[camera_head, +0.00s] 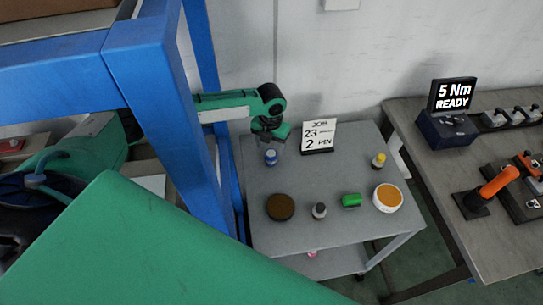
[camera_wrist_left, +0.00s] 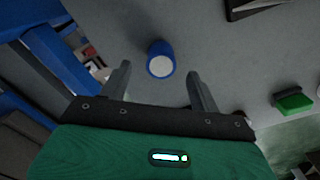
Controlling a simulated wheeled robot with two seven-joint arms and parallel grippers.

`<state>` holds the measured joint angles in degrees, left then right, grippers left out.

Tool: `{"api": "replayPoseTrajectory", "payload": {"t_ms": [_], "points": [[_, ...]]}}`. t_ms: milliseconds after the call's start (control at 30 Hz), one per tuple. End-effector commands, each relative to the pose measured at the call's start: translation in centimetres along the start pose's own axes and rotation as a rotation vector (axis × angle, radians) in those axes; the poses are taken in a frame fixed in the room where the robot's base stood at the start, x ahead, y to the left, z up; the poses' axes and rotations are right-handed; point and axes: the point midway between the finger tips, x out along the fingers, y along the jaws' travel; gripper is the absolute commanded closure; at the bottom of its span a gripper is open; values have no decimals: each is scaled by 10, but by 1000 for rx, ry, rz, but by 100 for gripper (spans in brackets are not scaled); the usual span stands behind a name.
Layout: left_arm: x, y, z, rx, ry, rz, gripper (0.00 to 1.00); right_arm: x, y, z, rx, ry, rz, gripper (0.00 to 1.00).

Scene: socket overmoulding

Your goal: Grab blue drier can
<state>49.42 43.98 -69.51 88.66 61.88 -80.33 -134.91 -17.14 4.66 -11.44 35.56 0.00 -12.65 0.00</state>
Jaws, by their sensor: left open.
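The blue can (camera_head: 270,157) stands near the far left part of the grey table, with a pale top. In the left wrist view the blue can (camera_wrist_left: 160,58) lies just ahead of the fingertips, roughly between their lines. My left gripper (camera_head: 272,138) is above and just behind the can, at the end of the green arm. In the wrist view its two fingers (camera_wrist_left: 158,78) are spread apart with nothing between them. My right gripper does not show.
The grey table (camera_head: 330,175) also holds a brown disc (camera_head: 280,207), a small dark bottle (camera_head: 319,211), a green can (camera_head: 351,200), a white-rimmed orange tub (camera_head: 387,198), a yellow-topped bottle (camera_head: 378,160) and a job card (camera_head: 318,136). A blue post (camera_head: 165,100) stands close at left.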

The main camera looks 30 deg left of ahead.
Motion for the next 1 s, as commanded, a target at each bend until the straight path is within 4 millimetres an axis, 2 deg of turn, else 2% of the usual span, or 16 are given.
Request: {"api": "replayPoseTrajectory", "payload": {"t_ms": [233,400,667,900,1000], "points": [[29,-3,-3,-1,4,1,37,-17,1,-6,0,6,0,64],[50,-2,-2,-1,2,0,37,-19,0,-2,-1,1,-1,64],[52,-2,-2,0,0,0,37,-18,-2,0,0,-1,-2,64],[52,-2,-2,-1,0,0,84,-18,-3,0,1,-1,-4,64],[52,-2,-2,-1,0,0,86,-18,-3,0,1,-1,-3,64]]}}
